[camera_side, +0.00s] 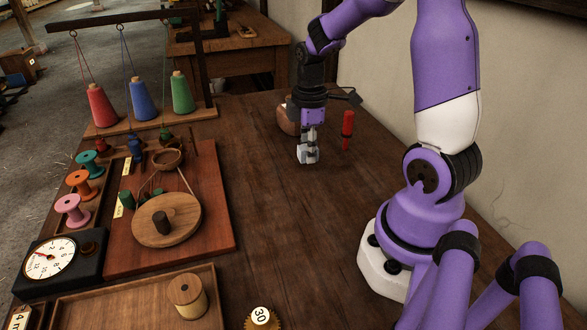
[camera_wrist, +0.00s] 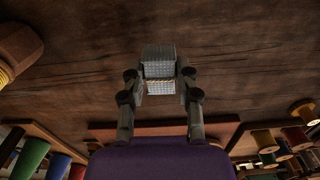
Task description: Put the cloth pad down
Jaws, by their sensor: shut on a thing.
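The cloth pad (camera_side: 308,156) is a small pale grey block with a woven look. In the wrist view the cloth pad (camera_wrist: 159,62) sits between the two fingertips, with a tan line across it. My gripper (camera_side: 309,146) is shut on it and points down at the far part of the wooden table. The wrist view shows my gripper's fingers (camera_wrist: 160,84) on both sides of the pad. The pad is low over the table; I cannot tell whether its underside touches the wood.
A red-handled tool (camera_side: 347,128) stands just right of my gripper. A brown rounded object (camera_side: 287,121) is partly hidden behind it. Left are a red-brown board with a wooden disc (camera_side: 180,222), spools and a rack of cones (camera_side: 140,95). The table (camera_side: 290,220) in front is clear.

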